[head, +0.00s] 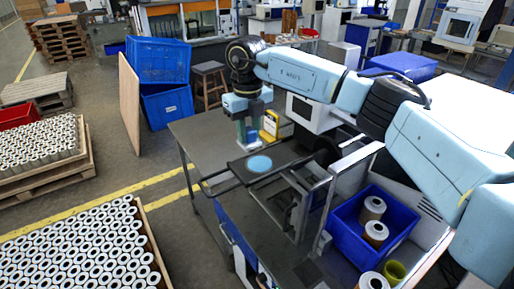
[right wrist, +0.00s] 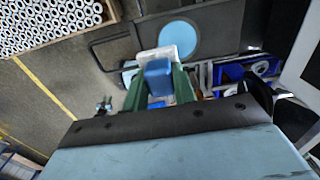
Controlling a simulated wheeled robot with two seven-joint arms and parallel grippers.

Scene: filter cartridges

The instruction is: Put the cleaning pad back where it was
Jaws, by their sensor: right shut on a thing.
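My right gripper (head: 247,134) hangs down over the grey table (head: 198,128) in the head view. In the right wrist view its green fingers (right wrist: 159,88) are shut on a blue block, which I take for the cleaning pad (right wrist: 158,72). A whitish part shows just beyond the block; I cannot tell whether it belongs to the pad. The pad is mostly hidden by the fingers in the head view. A light blue disc (head: 259,164) lies on a dark tray-like plate, apart from the gripper; it also shows in the right wrist view (right wrist: 178,39). My left gripper is out of view.
A yellow object (head: 270,123) stands on the table close beside the right gripper. The table's left part is clear. Pallets of cartridges (head: 75,250) stand at left.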

